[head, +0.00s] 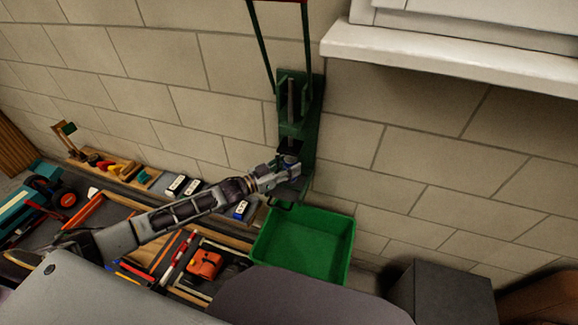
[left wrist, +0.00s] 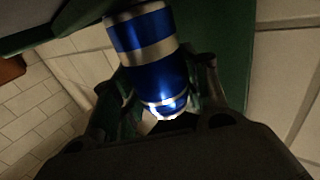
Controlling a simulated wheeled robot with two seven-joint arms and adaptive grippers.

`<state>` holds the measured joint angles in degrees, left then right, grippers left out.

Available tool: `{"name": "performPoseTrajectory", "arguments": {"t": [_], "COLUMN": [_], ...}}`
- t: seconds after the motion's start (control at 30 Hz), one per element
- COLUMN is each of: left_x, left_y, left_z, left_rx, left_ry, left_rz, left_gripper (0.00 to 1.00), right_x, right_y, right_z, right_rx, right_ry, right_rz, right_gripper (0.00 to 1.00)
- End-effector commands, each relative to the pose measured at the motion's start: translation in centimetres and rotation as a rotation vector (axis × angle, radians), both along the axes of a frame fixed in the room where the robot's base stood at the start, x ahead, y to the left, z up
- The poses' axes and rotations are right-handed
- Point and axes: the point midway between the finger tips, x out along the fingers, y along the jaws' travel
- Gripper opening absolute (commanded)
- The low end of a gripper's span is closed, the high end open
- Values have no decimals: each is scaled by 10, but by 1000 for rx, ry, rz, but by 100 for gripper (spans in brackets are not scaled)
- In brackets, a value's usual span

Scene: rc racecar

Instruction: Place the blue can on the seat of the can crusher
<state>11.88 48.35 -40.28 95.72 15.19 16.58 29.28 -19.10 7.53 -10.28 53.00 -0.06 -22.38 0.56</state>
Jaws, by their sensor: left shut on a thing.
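The blue can (left wrist: 152,62), with silver bands, is between the fingers of my left gripper (left wrist: 158,95) in the left wrist view. The gripper is shut on it. In the head view my left gripper (head: 290,168) is at the lower part of the green can crusher (head: 296,105), which is mounted on the block wall. The can is mostly hidden there by the gripper. The crusher's seat is also mostly hidden behind the gripper, and I cannot tell whether the can touches it. My right gripper is not in view.
A green bin (head: 305,245) stands below the crusher. A white ledge (head: 455,58) juts out at the upper right. Tools and an orange item (head: 204,264) lie on the bench at the lower left. A dark box (head: 452,293) stands at the lower right.

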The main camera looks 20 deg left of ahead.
Motion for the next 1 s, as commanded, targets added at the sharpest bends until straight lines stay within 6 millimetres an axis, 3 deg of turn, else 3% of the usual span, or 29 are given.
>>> {"name": "performPoseTrajectory", "arguments": {"t": [0.17,0.2,0.33,1.0], "left_x": [0,0,0,-7], "left_y": [0,0,0,6], "left_z": [-3,-2,-2,0], "left_rx": [0,0,0,0], "left_ry": [0,0,0,1], "left_rz": [0,0,0,1], "left_gripper": [34,50,66,66], "right_x": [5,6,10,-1], "right_y": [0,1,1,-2], "right_z": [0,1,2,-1], "right_rx": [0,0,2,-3], "right_ry": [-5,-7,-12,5], "right_rz": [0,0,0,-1], "right_gripper": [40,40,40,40]}}
